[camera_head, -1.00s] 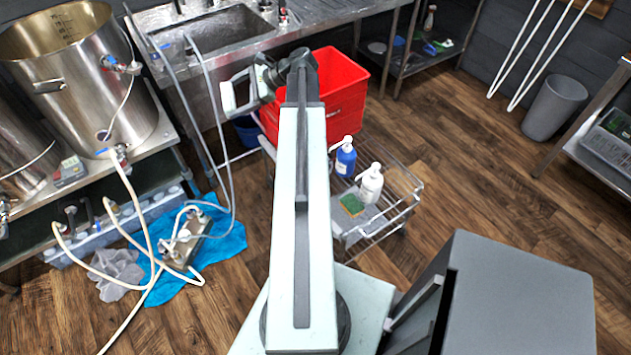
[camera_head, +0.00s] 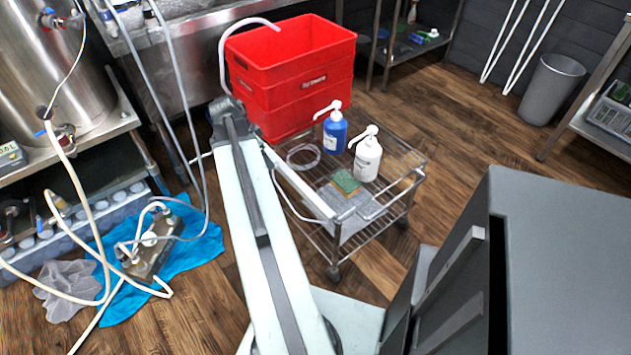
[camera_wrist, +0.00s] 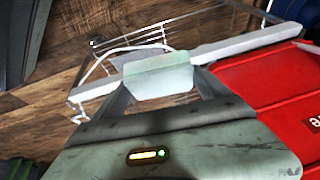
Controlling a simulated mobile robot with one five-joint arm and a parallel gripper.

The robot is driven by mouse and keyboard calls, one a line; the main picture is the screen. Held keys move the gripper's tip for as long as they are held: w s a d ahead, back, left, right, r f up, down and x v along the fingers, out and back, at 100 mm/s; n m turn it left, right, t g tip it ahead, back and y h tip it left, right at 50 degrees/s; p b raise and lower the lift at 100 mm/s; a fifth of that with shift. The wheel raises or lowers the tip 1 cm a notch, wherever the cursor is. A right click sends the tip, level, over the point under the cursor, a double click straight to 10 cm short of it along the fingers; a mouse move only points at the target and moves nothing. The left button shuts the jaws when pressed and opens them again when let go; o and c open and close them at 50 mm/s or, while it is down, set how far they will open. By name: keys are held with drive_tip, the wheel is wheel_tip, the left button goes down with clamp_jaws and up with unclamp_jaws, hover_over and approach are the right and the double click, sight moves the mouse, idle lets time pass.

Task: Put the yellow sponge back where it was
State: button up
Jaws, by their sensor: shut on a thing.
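A yellow sponge with a green top (camera_head: 345,182) lies on the wire cart (camera_head: 398,215), at the edge of a grey cloth (camera_head: 345,203). In the wrist view my gripper (camera_wrist: 160,82) is shut on a pale green-and-white block (camera_wrist: 160,75), which I cannot name for certain. The block is in front of the cart's white side rail (camera_wrist: 235,45). In the head view my gripper is hidden behind my arm, to the left of the cart. It is apart from the sponge on the cart.
A blue pump bottle (camera_head: 335,133) and a white pump bottle (camera_head: 367,158) stand behind the sponge. A red crate (camera_head: 295,75) is behind them. A grey cabinet (camera_head: 560,260) is at the lower right. Open wood floor lies right of the cart.

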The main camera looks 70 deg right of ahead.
drive_tip(key=shift+g+h, duration=0.5)
drive_tip(key=shift+g, duration=0.2)
drive_tip(key=b+x, duration=0.1)
drive_tip(key=x, duration=0.1)
drive_tip(key=b+x, duration=0.2)
drive_tip(key=shift+s+f, duration=0.35)
drive_tip(key=shift+f, duration=0.05)
drive_tip(key=shift+s+d+b, duration=0.1)
drive_tip(key=shift+s+b, duration=0.05)
drive_tip(key=shift+b, duration=0.15)
drive_tip(key=shift+s+d+r, duration=0.1)
drive_tip(key=shift+s+r, duration=0.05)
drive_tip(key=s+d, duration=0.3)
drive_tip(key=d, duration=0.1)
drive_tip(key=s+d+f+b, duration=0.1)
drive_tip(key=s+d, duration=0.2)
drive_tip(key=d, duration=0.1)
drive_tip(key=s+d, duration=0.4)
drive_tip(key=shift+d+f, duration=0.2)
drive_tip(key=shift+f, duration=0.05)
wheel_tip(320, 180, down, 4)
drive_tip(key=b, duration=0.4)
drive_tip(key=shift+r, duration=0.25)
drive_tip(key=o, duration=1)
drive_tip(key=shift+o, duration=0.2)
drive_tip(key=shift+r, duration=0.1)
